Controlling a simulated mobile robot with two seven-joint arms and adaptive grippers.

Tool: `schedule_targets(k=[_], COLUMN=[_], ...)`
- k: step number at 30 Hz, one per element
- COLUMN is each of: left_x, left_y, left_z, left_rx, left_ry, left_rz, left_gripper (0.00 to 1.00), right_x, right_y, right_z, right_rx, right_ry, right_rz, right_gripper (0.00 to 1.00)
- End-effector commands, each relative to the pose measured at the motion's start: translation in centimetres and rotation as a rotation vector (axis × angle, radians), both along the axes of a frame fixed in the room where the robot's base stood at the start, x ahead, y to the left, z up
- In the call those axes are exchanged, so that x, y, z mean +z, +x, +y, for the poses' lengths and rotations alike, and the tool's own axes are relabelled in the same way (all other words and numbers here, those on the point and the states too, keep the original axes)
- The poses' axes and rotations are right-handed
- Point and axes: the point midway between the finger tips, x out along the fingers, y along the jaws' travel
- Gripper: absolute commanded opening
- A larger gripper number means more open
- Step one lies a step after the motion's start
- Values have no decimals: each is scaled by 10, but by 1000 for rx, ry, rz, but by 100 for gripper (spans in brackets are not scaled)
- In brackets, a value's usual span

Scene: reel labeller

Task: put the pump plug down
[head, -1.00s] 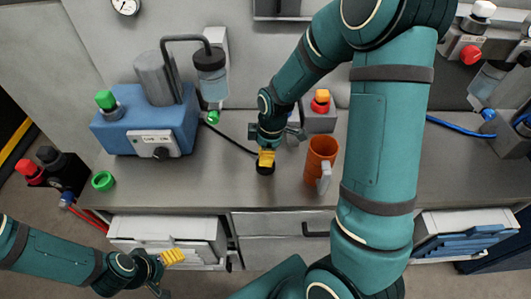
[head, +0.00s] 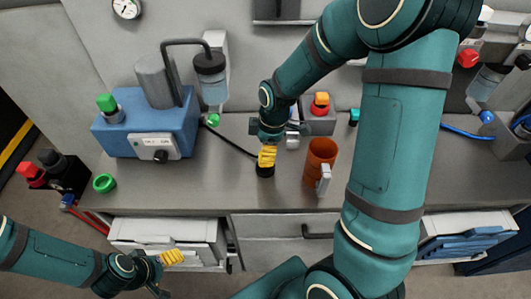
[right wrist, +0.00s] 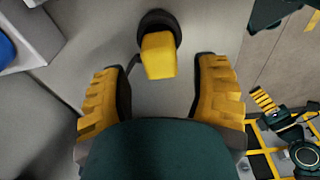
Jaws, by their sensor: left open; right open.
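The pump plug, a yellow block on a round black base, shows in the right wrist view (right wrist: 158,56). Its black base (head: 265,170) shows on the grey bench in the head view, at the end of a black cable from the blue pump (head: 145,130). My right gripper (right wrist: 163,90) is open, with one yellow finger on each side and a gap to the plug, which lies just ahead between them. In the head view the right gripper (head: 267,156) hides most of the plug. My left gripper (head: 172,257) is open and empty, low at the left before the drawers.
An orange mug (head: 320,160) stands close to the right of the plug. A grey box with a red and orange button (head: 319,106) stands behind it. A green ring (head: 104,183) lies at the bench's left front. The bench between ring and plug is clear.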

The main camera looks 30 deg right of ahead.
Motion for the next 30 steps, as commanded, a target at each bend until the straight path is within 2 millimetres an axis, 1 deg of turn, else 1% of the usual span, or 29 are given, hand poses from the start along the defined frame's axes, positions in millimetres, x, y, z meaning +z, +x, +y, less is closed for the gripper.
schedule_targets(k=[1,6,9,12,18,30], left_x=[4,11,13,15,16,16], left_y=[1,3,4,5,6,5], left_z=[0,1,1,1,1,1], left_rx=[2,5,7,9,10,9], left_ry=[0,2,2,2,3,3], left_rz=[-2,-8,-10,-11,-13,-12], left_gripper=[72,72,72,72,72,72], right_x=[15,50,67,79,90,90], right_y=[0,-2,-3,-4,-5,-5], right_z=[-2,-5,-7,-8,-9,-9], right_rx=[-1,0,1,1,1,1], right_ry=[0,-1,0,-1,-1,0], right_rz=[-6,-5,-5,-3,-1,0], right_gripper=[61,61,61,61,61,61])
